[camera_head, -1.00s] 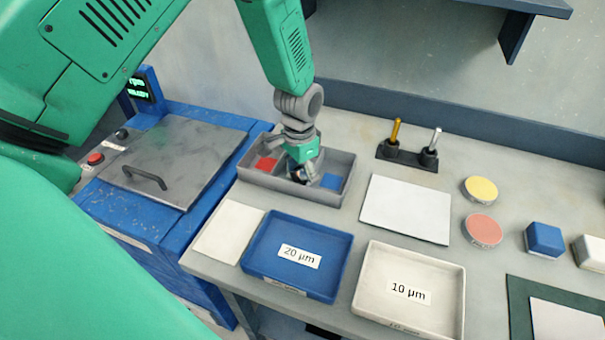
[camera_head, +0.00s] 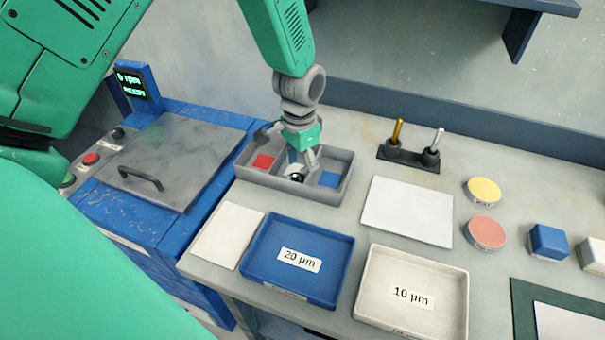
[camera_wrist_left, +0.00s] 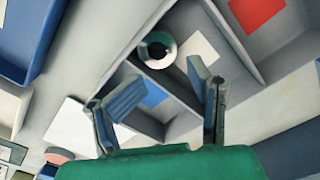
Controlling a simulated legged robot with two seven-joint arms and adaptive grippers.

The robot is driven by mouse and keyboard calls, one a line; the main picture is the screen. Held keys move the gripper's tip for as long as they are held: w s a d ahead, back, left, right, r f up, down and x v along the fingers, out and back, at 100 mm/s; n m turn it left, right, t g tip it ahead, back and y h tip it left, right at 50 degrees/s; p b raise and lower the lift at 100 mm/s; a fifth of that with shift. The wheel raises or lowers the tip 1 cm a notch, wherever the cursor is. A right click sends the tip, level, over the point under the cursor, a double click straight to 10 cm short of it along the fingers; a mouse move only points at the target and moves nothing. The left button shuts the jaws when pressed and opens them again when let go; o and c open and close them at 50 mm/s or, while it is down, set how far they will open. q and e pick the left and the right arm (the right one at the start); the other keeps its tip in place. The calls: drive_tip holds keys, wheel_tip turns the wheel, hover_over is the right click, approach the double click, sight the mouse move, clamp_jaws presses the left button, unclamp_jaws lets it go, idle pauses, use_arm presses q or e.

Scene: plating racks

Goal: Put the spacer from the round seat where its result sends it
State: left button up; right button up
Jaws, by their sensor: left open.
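The spacer (camera_head: 297,177) is a small pale ring with a dark hole. It sits in the middle, white-marked compartment of the grey divided tray (camera_head: 318,193), near the front wall. In the left wrist view the spacer (camera_wrist_left: 157,50) lies just beyond my fingertips, apart from them. My left gripper (camera_head: 290,150) is open and empty above the tray, its fingers spread in the left wrist view (camera_wrist_left: 160,80). My right gripper is not in view. I cannot tell which thing is the round seat.
A blue 20 µm tray (camera_head: 252,262) and a white 10 µm tray (camera_head: 364,290) stand in front. Gold and silver pegs in a black stand (camera_head: 408,156), yellow (camera_head: 482,191) and pink discs (camera_head: 485,232) are right. A blue machine with a closed lid (camera_head: 180,160) stands left.

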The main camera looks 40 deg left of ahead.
sight(299, 176)
use_arm(q)
wheel_tip(299, 176, up, 9)
drive_tip(key=shift+d+f, duration=0.2)
drive_tip(key=shift+d, duration=0.05)
drive_tip(key=shift+a+f, duration=0.1)
drive_tip(key=shift+a, duration=0.3)
